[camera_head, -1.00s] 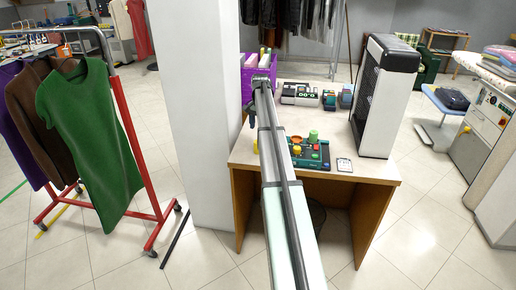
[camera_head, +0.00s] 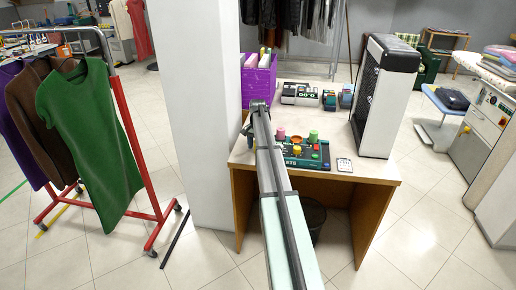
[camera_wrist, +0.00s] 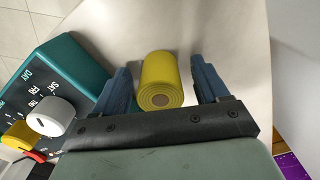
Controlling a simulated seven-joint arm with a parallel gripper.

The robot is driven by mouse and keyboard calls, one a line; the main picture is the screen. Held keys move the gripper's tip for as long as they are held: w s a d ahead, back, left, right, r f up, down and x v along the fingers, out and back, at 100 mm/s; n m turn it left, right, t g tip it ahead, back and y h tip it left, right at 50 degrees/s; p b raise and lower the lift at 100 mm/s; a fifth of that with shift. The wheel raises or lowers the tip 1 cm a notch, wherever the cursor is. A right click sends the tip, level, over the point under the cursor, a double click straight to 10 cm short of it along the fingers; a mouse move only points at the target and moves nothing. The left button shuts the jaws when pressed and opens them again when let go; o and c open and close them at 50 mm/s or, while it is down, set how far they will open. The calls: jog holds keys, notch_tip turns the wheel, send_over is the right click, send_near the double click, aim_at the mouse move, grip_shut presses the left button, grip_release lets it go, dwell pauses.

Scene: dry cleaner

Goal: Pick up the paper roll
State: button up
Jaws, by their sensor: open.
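The paper roll (camera_wrist: 158,80) is a yellow cylinder with a brown core, lying on its side on the pale table top in the wrist view. My gripper (camera_wrist: 164,80) is open, with one blue finger on each side of the roll. A gap shows on both sides, wider on the right. In the head view my gripper (camera_head: 246,130) is low over the table's left part, and I cannot make out the roll there, as my arm covers that area.
A teal device (camera_wrist: 70,75) with knobs and day labels lies close beside the left finger; it also shows in the head view (camera_head: 318,163). A purple bin (camera_head: 258,88) stands behind, on the table (camera_head: 365,170). A tall black-and-white unit (camera_head: 385,100) stands at right.

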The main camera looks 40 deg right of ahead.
jog(key=c, duration=1.1)
jog(key=shift+c, duration=0.2)
